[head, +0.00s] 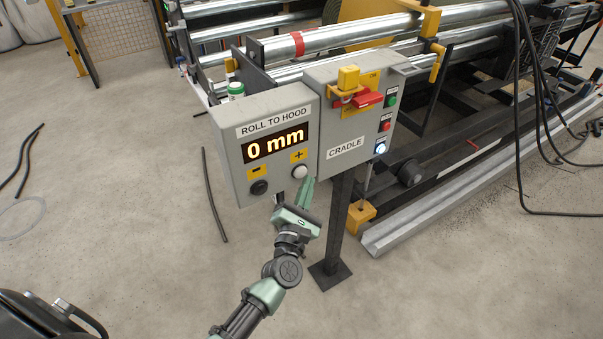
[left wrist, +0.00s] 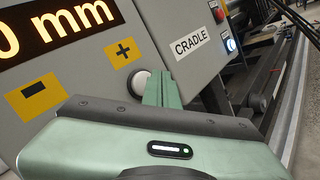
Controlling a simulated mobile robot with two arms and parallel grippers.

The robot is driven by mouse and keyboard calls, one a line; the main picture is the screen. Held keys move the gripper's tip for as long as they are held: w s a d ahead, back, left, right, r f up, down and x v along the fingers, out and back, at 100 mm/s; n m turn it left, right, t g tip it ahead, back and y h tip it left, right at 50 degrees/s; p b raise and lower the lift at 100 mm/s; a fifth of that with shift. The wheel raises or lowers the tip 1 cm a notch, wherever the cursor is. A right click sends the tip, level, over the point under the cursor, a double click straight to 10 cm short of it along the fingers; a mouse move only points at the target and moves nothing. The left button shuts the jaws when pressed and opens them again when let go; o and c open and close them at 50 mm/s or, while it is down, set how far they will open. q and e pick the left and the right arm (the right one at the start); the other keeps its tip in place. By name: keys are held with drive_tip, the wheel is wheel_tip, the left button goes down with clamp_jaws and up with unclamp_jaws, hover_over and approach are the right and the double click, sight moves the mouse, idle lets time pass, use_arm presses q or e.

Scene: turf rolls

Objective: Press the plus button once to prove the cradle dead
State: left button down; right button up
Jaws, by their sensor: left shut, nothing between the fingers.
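The white plus button (head: 300,172) sits under a yellow plus label on the grey "ROLL TO HOOD" box, whose display (head: 275,145) reads 0 mm. The black minus button (head: 259,187) is to its left. My left gripper (head: 305,188) is shut and empty, its fingertips just below and right of the plus button. In the left wrist view the plus button (left wrist: 139,83) shows beside the shut green fingers (left wrist: 157,88); I cannot tell whether they touch it. The grey "CRADLE" box (head: 345,150) carries a red switch handle (head: 368,98) with a yellow padlock-like block (head: 348,78). My right gripper is not in view.
Green, red and lit white-blue buttons (head: 380,148) line the cradle box's right edge. A dark post (head: 337,225) holds the boxes up. Rollers (head: 330,38) and a metal rail (head: 470,185) lie behind. Black cables (head: 545,110) hang at right.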

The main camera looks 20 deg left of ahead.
use_arm(q)
drive_tip(key=shift+w+a, duration=0.1)
drive_tip(key=shift+w+a, duration=0.2)
drive_tip(key=shift+a, duration=0.05)
drive_tip(key=shift+w+a+b, duration=0.25)
drive_tip(key=shift+a+b, duration=0.05)
drive_tip(key=shift+a, duration=0.05)
idle(1.0)
drive_tip(key=shift+s+d, duration=0.55)
drive_tip(key=shift+d, duration=0.1)
idle(0.3)
drive_tip(key=s+d, duration=0.1)
drive_tip(key=d, duration=0.1)
drive_tip(key=s+d, duration=0.2)
idle(0.4)
idle(0.5)
